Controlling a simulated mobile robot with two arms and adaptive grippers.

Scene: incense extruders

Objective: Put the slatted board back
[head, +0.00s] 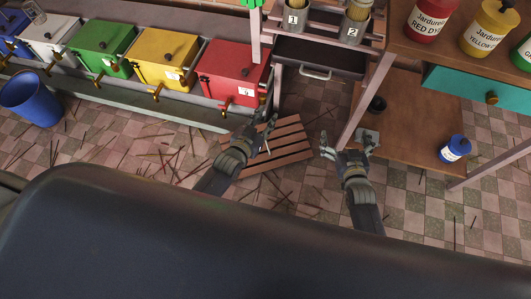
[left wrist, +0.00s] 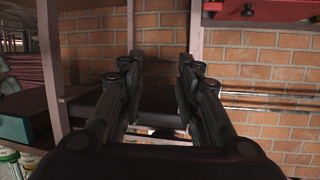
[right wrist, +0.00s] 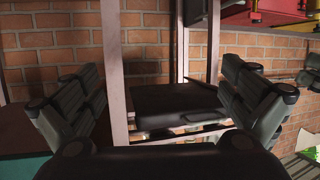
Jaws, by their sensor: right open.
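My right gripper (head: 346,146) is to the right of the board, near the table leg. Its fingers (right wrist: 160,95) are spread wide and empty in the right wrist view.
Coloured boxes with brass taps, including a red one (head: 232,75) and a yellow one (head: 167,62), line the left. A dark drawer (head: 320,57) is behind the board. A wooden lower shelf (head: 410,125) holds a blue jar (head: 454,149). Thin sticks litter the floor.

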